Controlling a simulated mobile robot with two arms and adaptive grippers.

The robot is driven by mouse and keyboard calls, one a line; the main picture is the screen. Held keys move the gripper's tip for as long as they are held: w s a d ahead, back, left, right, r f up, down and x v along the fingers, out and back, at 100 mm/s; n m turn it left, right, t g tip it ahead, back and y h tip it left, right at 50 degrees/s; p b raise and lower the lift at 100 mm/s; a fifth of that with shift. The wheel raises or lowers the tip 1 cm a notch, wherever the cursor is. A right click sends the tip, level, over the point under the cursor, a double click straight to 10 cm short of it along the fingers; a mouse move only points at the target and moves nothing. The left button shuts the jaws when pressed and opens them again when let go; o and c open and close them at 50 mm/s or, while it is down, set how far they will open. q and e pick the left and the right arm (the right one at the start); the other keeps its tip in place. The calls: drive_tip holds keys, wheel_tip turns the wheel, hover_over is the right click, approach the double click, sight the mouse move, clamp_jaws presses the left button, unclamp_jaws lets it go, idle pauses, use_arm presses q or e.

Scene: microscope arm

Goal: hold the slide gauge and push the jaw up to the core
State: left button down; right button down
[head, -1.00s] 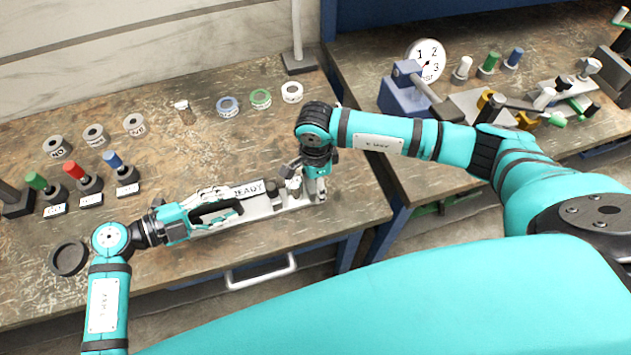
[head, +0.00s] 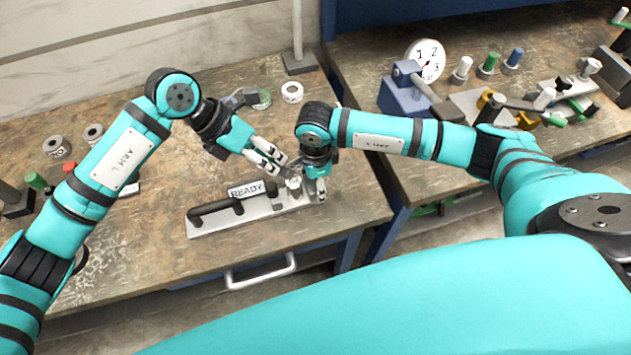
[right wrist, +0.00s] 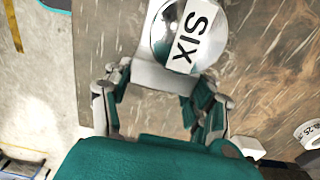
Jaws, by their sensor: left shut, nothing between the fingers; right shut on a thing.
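The slide gauge (head: 210,228) lies on the left bench. It is a pale flat bar with a black handle (head: 213,207) at its left end and a READY label (head: 246,190) behind its middle. My right gripper (head: 318,190) is at the bar's right end. In the right wrist view its fingers (right wrist: 160,105) are shut on the gauge's grey end, beside a round silver piece labelled SIX (right wrist: 165,38). My left gripper (head: 272,161) is shut and empty, behind the bar near its right half. The jaw and core are partly hidden by the grippers, so their gap cannot be told.
A post on a dark base (head: 298,64) stands at the back. The right bench carries a numbered dial (head: 427,60) and several fixtures.

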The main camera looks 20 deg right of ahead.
sight(267, 187)
use_arm(q)
drive_tip(key=a+f+m+y, duration=0.1)
drive_tip(key=f+m+y, duration=0.1)
drive_tip(key=f, duration=0.1)
drive_tip(key=w+a+f+m+t+y, duration=0.1)
drive_tip(key=a+f+m+y, duration=0.1)
drive_tip(key=f, duration=0.2)
drive_tip(key=a+f+m+t+y, duration=0.1)
drive_tip(key=f+m+y, duration=0.1)
drive_tip(key=f, duration=0.1)
drive_tip(key=shift+w+a+f, duration=0.15)
drive_tip(key=shift+a+f, duration=0.05)
drive_tip(key=shift+f, duration=0.15)
use_arm(e)
drive_tip(key=shift+r, duration=0.1)
use_arm(q)
drive_tip(key=shift+w+d+f, duration=0.1)
drive_tip(key=shift+f, duration=0.6)
drive_tip(key=shift+d, duration=0.15)
use_arm(e)
drive_tip(key=shift+a, duration=0.1)
idle(0.5)
use_arm(q)
drive_tip(key=shift+d+r, duration=0.1)
drive_tip(key=shift+d, duration=1)
drive_tip(key=shift+s+d, duration=0.1)
drive_tip(key=shift+s, duration=0.1)
